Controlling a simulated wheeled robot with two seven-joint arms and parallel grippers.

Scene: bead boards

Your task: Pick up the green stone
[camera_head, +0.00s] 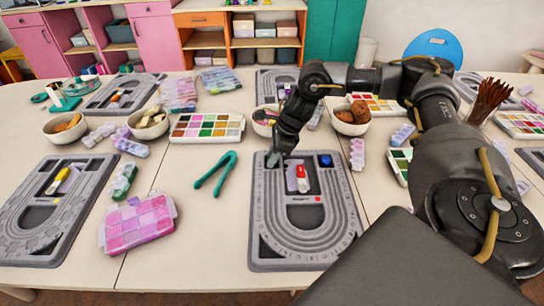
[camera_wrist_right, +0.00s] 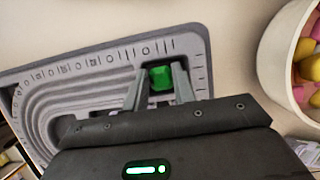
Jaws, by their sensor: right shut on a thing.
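The green stone (camera_wrist_right: 160,78) shows in the right wrist view between the two fingers of my right gripper (camera_wrist_right: 158,90), which is shut on it. It is over or at the top end of the grey bead board (camera_wrist_right: 90,65); I cannot tell if it is lifted. In the head view, my right gripper (camera_head: 272,158) points down at the upper left corner of the middle bead board (camera_head: 262,240). A red and white piece (camera_head: 302,178) and a blue stone (camera_head: 326,160) lie on that board. My left gripper is not in view.
Teal pliers (camera_head: 215,173) and a pink bead box (camera_head: 138,222) lie left of the board. A bowl (camera_head: 264,120) stands just behind my gripper, and a bowl with brown balls (camera_head: 352,117) is to its right. Another grey board (camera_head: 20,225) lies at left.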

